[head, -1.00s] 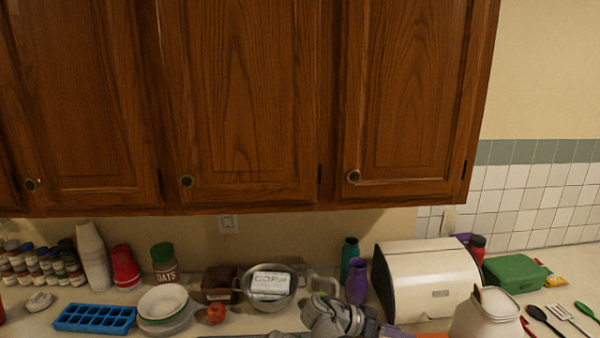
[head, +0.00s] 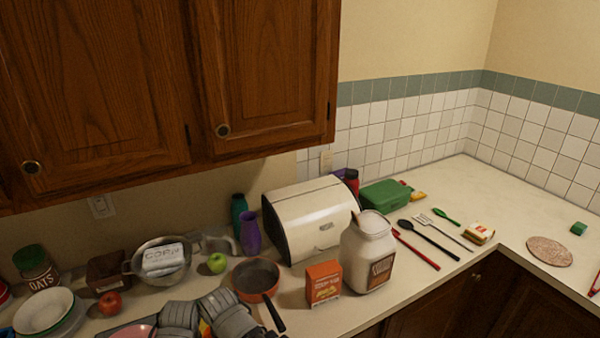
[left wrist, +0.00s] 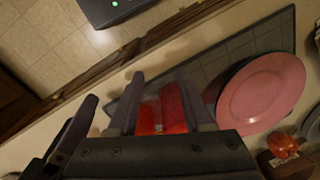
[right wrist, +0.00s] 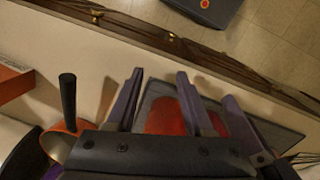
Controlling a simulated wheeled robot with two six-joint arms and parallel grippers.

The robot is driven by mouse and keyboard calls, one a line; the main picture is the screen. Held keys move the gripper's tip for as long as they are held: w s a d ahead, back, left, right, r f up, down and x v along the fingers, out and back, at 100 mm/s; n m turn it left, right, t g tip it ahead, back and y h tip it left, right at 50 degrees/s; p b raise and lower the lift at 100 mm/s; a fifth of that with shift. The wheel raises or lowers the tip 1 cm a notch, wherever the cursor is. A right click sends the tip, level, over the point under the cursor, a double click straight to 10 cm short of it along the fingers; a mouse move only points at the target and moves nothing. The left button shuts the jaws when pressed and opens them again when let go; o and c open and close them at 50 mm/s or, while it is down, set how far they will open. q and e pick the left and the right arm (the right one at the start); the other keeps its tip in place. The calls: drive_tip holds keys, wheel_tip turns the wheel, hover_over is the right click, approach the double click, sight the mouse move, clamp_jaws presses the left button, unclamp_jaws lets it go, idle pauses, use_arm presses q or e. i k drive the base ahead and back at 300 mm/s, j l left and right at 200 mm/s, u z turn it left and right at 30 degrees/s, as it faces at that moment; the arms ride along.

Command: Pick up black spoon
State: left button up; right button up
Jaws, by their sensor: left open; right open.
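The black spoon (head: 428,240) lies flat on the counter in the head view, right of the white jar. Its bowl points up-left and its handle runs down-right, between a red-handled utensil and a slotted spatula. Both of my arms are at the bottom of the head view, far left of the spoon. In the left wrist view my left gripper (left wrist: 160,72) is open over the counter. In the right wrist view my right gripper (right wrist: 160,75) is open. A red thing shows behind the fingers in both wrist views, apparently not gripped. The spoon is in neither wrist view.
The white jar (head: 367,254), orange-red box (head: 323,284) and pan (head: 256,277) stand between my arms and the spoon. The red utensil (head: 415,249), spatula (head: 445,231) and green spoon (head: 446,216) lie near it. Bare counter lies farther right, before the round board (head: 549,252).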

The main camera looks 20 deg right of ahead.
sight(404, 222)
drive_tip(key=z, duration=1.75)
